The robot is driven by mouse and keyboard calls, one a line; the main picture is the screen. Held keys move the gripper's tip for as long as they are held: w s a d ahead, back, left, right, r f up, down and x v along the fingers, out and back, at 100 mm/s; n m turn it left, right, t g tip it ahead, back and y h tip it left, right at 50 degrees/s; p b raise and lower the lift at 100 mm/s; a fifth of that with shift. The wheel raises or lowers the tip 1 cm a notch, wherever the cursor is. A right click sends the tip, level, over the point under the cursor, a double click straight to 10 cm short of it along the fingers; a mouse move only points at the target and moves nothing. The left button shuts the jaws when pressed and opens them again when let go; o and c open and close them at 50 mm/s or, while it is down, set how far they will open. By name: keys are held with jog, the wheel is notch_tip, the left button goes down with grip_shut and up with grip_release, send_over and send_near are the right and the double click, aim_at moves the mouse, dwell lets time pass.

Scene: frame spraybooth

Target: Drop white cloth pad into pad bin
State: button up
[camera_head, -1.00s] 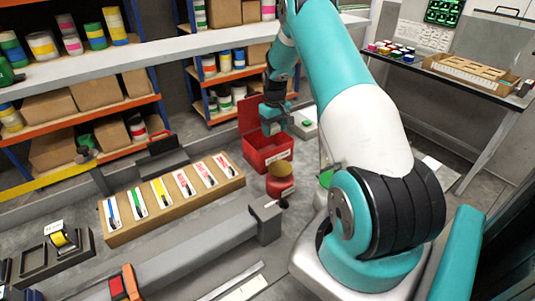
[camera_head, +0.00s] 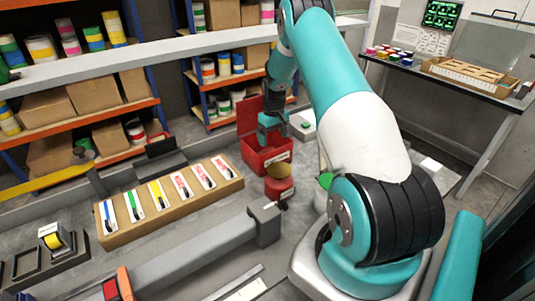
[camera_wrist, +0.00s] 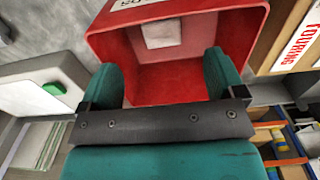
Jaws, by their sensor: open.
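The red pad bin (camera_head: 262,158) stands on the bench with its lid (camera_head: 249,115) raised at the back. It also fills the top of the wrist view (camera_wrist: 255,35). The white cloth pad (camera_wrist: 162,33) lies inside the bin, flat against its inner surface, apart from my fingers. My gripper (camera_wrist: 163,78) is open and empty, its two teal fingers spread at the bin's mouth. In the head view my gripper (camera_head: 271,130) is over the bin, and the pad is hidden there.
A red tin (camera_head: 279,188) stands just in front of the bin. A wooden rack of labelled markers (camera_head: 170,205) lies to its left. A pale box with a green button (camera_head: 304,126) is behind right. Shelves (camera_head: 85,105) stand behind.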

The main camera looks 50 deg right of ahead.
notch_tip(320, 180, up, 17)
jog(key=b, duration=0.4)
jog(key=shift+r, duration=0.15)
jog(key=s+a+r+n+y, duration=0.1)
jog(key=s+a+r+n, duration=0.1)
jog(key=a, duration=0.8)
jog(key=s+a+r+n+t, duration=0.1)
jog(key=s+a+r+n, duration=0.1)
jog(key=a, duration=0.8)
jog(key=s+a+r+n+y, duration=0.1)
jog(key=s+a+r, duration=0.1)
jog(key=a, duration=0.8)
jog(key=s+a+f+n+y, duration=0.1)
jog(key=s+a+n, duration=0.1)
jog(key=s+a, duration=0.6)
jog(key=s+a+f+n+g+y, duration=0.1)
jog(key=s+a+n, duration=0.1)
jog(key=s+a, duration=0.5)
jog(key=s, duration=0.5)
jog(key=shift+s+a+n+b, duration=0.3)
jog(key=shift+a, duration=0.1)
